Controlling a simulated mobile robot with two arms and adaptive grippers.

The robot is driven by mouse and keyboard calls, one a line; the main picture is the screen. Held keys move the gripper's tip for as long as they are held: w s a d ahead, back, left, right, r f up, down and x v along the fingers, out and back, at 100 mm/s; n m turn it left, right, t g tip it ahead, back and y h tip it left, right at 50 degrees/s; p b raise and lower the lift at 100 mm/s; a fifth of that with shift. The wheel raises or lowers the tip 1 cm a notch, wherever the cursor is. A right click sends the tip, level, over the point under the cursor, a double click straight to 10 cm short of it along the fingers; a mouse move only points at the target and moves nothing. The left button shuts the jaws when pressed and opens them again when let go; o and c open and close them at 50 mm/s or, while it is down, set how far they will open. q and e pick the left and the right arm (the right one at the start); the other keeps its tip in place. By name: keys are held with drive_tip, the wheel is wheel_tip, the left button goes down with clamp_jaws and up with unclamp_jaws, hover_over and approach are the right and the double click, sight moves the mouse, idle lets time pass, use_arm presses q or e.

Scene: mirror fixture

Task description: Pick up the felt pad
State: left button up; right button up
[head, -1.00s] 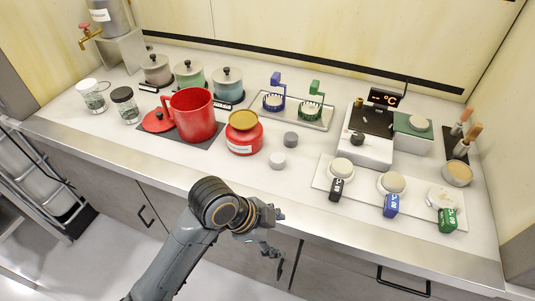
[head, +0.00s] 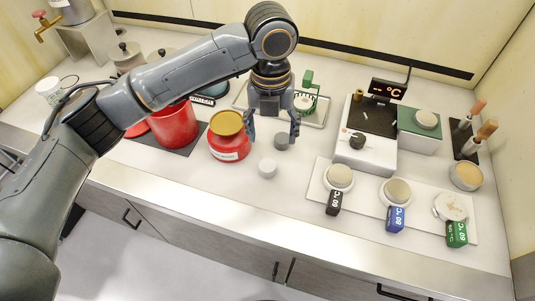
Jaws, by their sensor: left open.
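A small dark grey round piece (head: 281,142) stands on the counter right of the red jar; it looks most like the felt pad. My right gripper is not in view.
The red jar with a tan lid (head: 228,138) stands close left of the gripper. Behind is a tray (head: 316,121) with a green-handled item. A white heater unit (head: 365,153) stands right, a white board (head: 318,190) with several labelled round pieces in front. My arm covers the back left.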

use_arm(q)
drive_tip(key=p, duration=0.1)
hover_over(268, 165)
drive_tip(key=f, duration=0.7)
drive_tip(key=shift+s+d, duration=0.15)
drive_tip(key=shift+s, duration=0.05)
drive_tip(key=shift+f+p, duration=0.3)
drive_tip(key=shift+f, duration=0.25)
drive_tip(key=f, duration=0.1)
drive_tip(key=f+p, duration=0.1)
drive_tip(key=f, duration=0.2)
drive_tip(key=shift+w+a+f, duration=0.15)
drive_tip(key=shift+a+f, duration=0.05)
drive_tip(key=shift+a, duration=0.05)
drive_tip(key=shift+f, duration=0.25)
drive_tip(key=c, duration=0.9)
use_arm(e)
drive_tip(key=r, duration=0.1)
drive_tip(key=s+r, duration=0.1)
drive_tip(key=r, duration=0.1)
use_arm(q)
drive_tip(key=shift+r, duration=0.15)
drive_tip(key=shift+c, duration=0.2)
